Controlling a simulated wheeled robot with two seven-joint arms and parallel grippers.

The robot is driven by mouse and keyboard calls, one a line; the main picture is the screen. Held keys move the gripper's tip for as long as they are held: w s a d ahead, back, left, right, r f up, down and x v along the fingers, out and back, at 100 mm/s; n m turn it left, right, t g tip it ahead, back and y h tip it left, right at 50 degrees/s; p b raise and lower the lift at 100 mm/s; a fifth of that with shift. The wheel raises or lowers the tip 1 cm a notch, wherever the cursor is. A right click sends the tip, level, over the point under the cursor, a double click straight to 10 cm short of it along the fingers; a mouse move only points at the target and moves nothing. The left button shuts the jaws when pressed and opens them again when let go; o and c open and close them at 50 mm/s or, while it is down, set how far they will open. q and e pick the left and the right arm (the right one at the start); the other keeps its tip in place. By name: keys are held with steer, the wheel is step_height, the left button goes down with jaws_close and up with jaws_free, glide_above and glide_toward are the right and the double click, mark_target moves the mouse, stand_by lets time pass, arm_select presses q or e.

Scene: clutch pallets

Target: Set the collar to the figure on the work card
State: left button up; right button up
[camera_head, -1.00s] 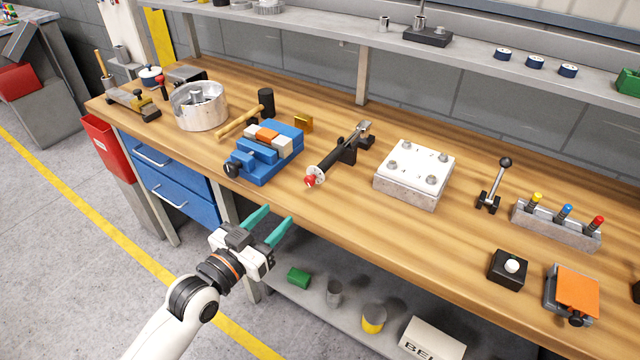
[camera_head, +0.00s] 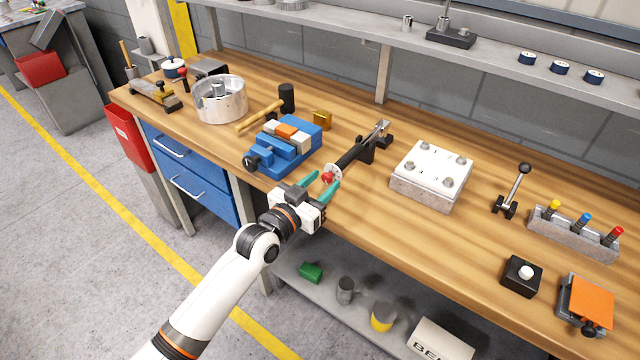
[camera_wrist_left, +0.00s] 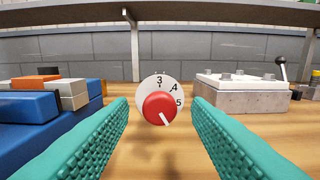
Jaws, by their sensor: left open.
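The collar appears as a red knob (camera_wrist_left: 158,108) in front of a white dial (camera_wrist_left: 149,83) in the left wrist view. The figures 3, 4 and 5 are readable on the dial; the knob hides its lower part. A white line on the knob points down and slightly right. In the head view the red knob (camera_head: 327,177) is at the near end of a black tool (camera_head: 355,154) on the bench. My left gripper (camera_head: 321,185) is open, its teal fingers on either side of the knob, apart from it. I cannot pick out a work card. My right gripper is not in view.
A blue vise (camera_head: 285,148) stands close on the left. A white-topped metal block (camera_head: 431,168) stands to the right. The wooden bench (camera_head: 370,225) is clear between the tool and that block. A shelf (camera_head: 350,25) runs along the back.

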arm_select(q)
jaws_close()
steer(key=n+p, duration=0.1)
steer(key=n, duration=0.3)
steer(key=shift+n, duration=0.4)
steer(key=n+p, duration=0.1)
steer(key=n, duration=0.3)
steer(key=shift+n, duration=0.4)
stand_by(0.3)
jaws_free()
